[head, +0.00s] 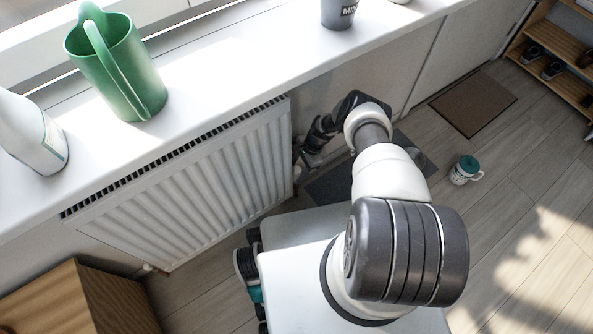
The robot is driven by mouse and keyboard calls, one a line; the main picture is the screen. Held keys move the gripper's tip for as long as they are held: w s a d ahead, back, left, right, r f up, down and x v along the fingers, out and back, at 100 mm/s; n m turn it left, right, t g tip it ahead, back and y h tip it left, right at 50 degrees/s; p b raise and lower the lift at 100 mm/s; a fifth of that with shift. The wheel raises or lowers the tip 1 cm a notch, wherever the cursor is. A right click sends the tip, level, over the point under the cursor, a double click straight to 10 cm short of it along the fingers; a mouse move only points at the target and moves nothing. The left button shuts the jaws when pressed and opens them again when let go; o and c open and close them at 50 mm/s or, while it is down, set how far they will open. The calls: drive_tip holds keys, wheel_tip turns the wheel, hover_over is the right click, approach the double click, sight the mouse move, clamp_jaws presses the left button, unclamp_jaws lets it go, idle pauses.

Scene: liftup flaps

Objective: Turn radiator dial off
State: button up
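The white ribbed radiator (200,195) hangs on the wall below the window sill. My arm reaches forward to the radiator's right end. My gripper (303,160) is low beside that end, pointing down and left towards it. Its fingers are small and dark here, so I cannot tell whether they are open or shut, or whether they touch anything. I cannot make out the dial; the gripper and wrist cover much of the area at the radiator's right edge.
The white sill (200,105) above carries a green watering can (118,75), a white bottle (30,135) and a grey cup (338,12). A wooden cabinet (80,300) stands at lower left. A lidded mug (465,170) is on the floor at right, near a brown mat (473,103) and shoe shelf (560,45).

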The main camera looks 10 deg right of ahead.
drive_tip(key=p+v, duration=0.5)
drive_tip(key=v, duration=0.7)
drive_tip(key=shift+p, duration=0.3)
drive_tip(key=shift+a, duration=0.1)
drive_tip(key=shift+c, duration=1.1)
drive_tip(key=shift+r, duration=0.15)
drive_tip(key=shift+c, duration=0.3)
